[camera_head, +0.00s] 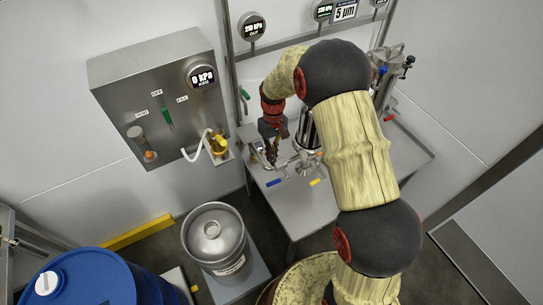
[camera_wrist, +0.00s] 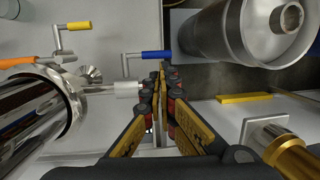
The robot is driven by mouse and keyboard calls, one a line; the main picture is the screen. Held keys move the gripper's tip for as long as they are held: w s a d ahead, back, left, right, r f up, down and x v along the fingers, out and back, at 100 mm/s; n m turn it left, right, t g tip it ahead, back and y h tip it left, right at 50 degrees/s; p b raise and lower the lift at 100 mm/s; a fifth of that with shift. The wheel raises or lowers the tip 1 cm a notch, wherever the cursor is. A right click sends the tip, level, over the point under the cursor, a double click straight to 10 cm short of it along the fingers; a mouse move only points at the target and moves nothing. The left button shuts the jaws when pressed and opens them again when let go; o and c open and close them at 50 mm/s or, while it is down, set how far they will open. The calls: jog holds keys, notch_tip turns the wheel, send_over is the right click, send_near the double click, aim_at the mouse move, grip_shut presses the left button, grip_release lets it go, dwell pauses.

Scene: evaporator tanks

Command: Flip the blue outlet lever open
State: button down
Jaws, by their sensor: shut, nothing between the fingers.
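In the wrist view the blue lever (camera_wrist: 156,54) lies sideways on a bent metal stem, just beyond my fingertips. My gripper (camera_wrist: 160,72) is shut and empty, its fingers together and pointing at the lever. A small gap seems to separate them, though I cannot tell if they touch. In the head view my gripper (camera_head: 270,154) hangs above the table's left side, behind the blue lever.
A yellow lever (camera_head: 315,182) sits right of the blue one. The steel table (camera_head: 316,215) carries polished housings and pipes. A wall control box (camera_head: 150,90) hangs at the left.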

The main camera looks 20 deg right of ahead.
jog(key=b+x, duration=0.3)
jog(key=x, duration=0.7)
jog(key=shift+s+a, duration=0.1)
jog(key=shift+p+x, duration=0.65)
jog(key=shift+x, duration=0.2)
jog(key=shift+s+a+f, duration=0.15)
jog(key=shift+a+f, duration=0.05)
jog(key=shift+f, duration=0.05)
jog(key=a+p+v, duration=0.1)
jog(key=p+v, duration=0.4)
jog(key=v, duration=0.9)
jog(key=shift+a+r+p, duration=0.3)
jog(key=shift+p, duration=0.1)
